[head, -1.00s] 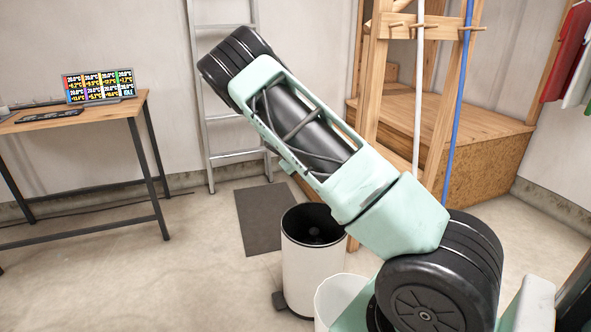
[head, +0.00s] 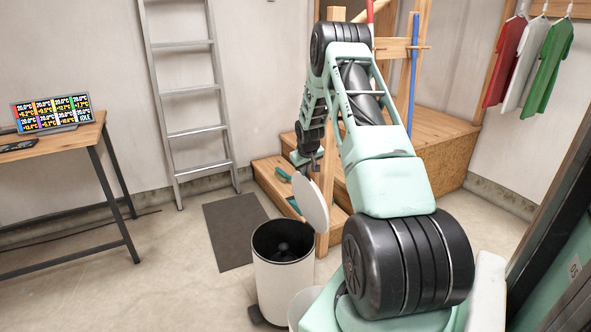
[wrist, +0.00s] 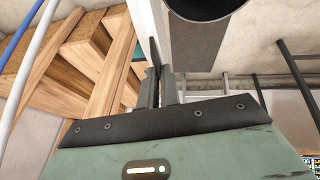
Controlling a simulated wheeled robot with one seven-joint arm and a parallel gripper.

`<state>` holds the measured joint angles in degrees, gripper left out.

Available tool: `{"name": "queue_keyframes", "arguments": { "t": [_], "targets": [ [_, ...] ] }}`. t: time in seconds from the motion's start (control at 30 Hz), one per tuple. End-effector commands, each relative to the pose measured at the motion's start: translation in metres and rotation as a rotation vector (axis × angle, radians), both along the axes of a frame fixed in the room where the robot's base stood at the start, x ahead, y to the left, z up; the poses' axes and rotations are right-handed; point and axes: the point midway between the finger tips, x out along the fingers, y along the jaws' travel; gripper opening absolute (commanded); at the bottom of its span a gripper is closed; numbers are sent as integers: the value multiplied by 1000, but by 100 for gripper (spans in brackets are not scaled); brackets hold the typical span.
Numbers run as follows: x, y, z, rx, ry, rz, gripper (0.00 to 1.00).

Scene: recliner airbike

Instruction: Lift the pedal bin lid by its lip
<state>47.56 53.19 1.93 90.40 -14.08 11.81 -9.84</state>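The pedal bin (head: 283,285) is a white cylinder with a dark inside, standing on the floor. Its round white lid (head: 313,205) is raised and stands steeply tilted at the bin's right side. My gripper (head: 315,165) is by the lid's upper edge, pointing down. In the wrist view my gripper's two dark fingers (wrist: 161,88) are close together, with a narrow gap. The pale lid (wrist: 146,22) shows nearly edge-on just beyond them, and the bin's dark opening (wrist: 207,6) is at the top. Whether the fingers touch or pinch the lid is unclear.
Wooden steps (head: 275,178) and a ladder (head: 190,100) stand at the back. A desk (head: 65,150) is at the left.

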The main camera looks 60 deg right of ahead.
Motion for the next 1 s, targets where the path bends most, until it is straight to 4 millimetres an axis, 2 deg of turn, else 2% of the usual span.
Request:
{"name": "queue_keyframes", "arguments": {
  "t": [0.43,0.5,0.67,0.7,0.73,1.0],
  "targets": [
    [-27,-51,2,-1,6,-2,0],
    [-30,-56,0,-1,7,-3,0],
    [-29,-55,-1,0,8,0,0],
    [-29,-54,-1,0,8,0,18],
    [-29,-54,-1,0,8,0,26],
    [-27,-54,1,-2,6,1,26]
  ]
}}
